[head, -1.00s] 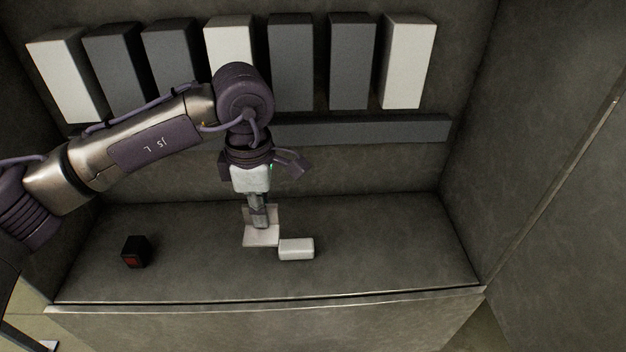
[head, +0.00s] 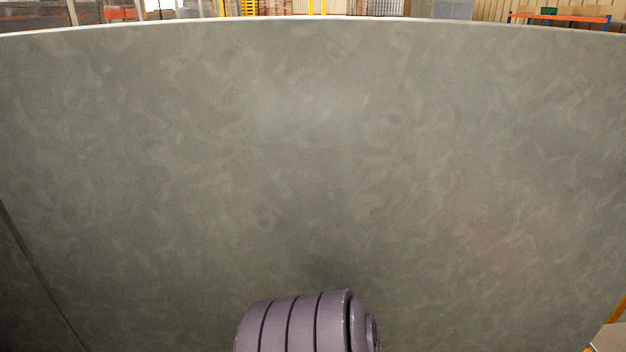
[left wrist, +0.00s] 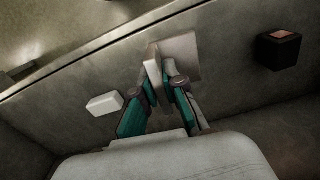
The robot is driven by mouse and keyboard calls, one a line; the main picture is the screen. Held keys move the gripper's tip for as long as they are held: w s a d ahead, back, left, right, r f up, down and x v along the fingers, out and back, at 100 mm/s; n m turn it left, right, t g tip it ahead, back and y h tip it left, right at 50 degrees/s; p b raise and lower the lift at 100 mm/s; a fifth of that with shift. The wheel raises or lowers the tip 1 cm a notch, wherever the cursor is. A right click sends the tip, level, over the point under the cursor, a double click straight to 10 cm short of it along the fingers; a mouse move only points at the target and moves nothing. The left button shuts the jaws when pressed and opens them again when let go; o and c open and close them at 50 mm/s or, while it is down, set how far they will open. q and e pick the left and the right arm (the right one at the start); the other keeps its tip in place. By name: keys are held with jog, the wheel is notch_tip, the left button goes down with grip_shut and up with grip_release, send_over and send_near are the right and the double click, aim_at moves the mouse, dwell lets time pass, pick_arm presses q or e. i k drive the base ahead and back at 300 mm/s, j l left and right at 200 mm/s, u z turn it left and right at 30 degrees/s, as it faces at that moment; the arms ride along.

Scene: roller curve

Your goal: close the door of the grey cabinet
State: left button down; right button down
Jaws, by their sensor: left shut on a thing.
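A large flat grey panel (head: 320,150) of the cabinet fills most of the head view; I cannot tell if it is the door or a wall. No door handle shows on it. In the left wrist view my left gripper (left wrist: 164,88) is shut on a pale, thin upright piece (left wrist: 154,70), with a pale flat plate (left wrist: 183,57) beside it. My right gripper is in neither view.
Behind the panel's top edge are orange racking (head: 560,18) and yellow posts. My ribbed arm link shows at the head view's bottom.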

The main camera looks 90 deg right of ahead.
aim_at(464, 181)
jog(key=k+z, duration=0.2)
jog(key=z, duration=0.25)
jog(key=k+l+z, duration=0.1)
jog(key=z, duration=0.35)
jog(key=k+l+z, duration=0.2)
jog(key=z, duration=0.25)
jog(key=k+l+z, duration=0.1)
jog(key=k+l, duration=0.25)
jog(key=k+l+z, duration=0.15)
jog(key=k+l, duration=0.2)
jog(key=l, duration=0.2)
jog(key=k+l+z, duration=0.1)
jog(key=k+l, duration=0.25)
jog(key=l, duration=0.15)
